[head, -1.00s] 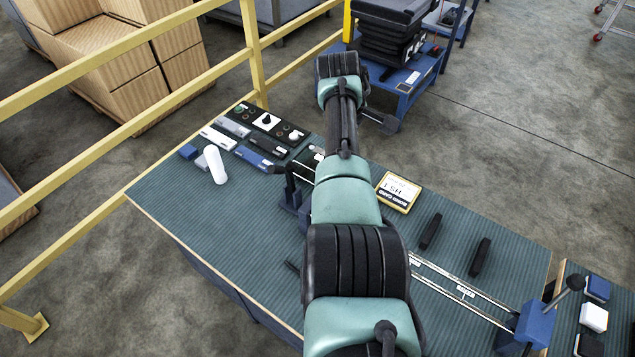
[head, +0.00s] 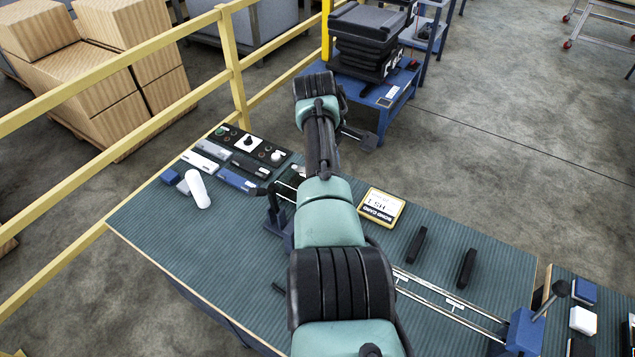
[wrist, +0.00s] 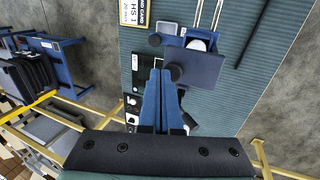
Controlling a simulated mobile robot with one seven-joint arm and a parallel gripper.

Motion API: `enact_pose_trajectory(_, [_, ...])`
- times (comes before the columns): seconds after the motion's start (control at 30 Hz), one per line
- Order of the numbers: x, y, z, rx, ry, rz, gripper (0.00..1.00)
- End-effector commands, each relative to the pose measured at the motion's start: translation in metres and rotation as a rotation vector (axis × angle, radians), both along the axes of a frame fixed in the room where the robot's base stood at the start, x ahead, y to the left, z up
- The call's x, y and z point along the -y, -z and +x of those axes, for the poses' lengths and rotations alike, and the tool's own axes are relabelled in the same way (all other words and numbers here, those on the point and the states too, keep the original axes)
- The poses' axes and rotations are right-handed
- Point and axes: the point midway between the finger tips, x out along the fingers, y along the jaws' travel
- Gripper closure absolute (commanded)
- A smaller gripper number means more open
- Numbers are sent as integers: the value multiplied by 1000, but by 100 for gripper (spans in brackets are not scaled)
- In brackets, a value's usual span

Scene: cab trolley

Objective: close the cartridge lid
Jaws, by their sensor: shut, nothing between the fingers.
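My gripper (wrist: 155,72) shows in the wrist view as two long blue fingers side by side, shut and empty. Their tips are over the bench beside a dark blue flat panel (wrist: 203,68), which looks like the cartridge lid. Under the panel's far edge is a blue housing (wrist: 172,28) with a white rounded piece (wrist: 198,43) partly showing. I cannot tell whether the fingers touch the panel or how far it is tilted. In the head view my arm hides my gripper; part of a blue lever fixture (head: 280,222) shows left of the arm.
The green bench (head: 150,240) carries a white cylinder (head: 198,188), a control panel (head: 248,143), a yellow-edged card (head: 381,205), two black bars (head: 417,245) and rails (head: 450,299). Another blue lever block (head: 522,333) is at right. A yellow railing (head: 236,85) runs behind.

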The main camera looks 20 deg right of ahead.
Motion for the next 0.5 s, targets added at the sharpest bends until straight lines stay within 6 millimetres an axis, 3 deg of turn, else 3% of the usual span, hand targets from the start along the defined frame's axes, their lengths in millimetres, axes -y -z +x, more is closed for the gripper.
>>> enact_pose_trajectory(0.03, [-2, -12, 1, 2, 0, -1, 100])
enact_pose_trajectory(0.23, [-10, -45, 3, 4, -1, -4, 100])
enact_pose_trajectory(0.27, [-8, -45, 4, 8, 0, -5, 100])
enact_pose_trajectory(0.5, [-5, -99, 6, 10, -1, -5, 100])
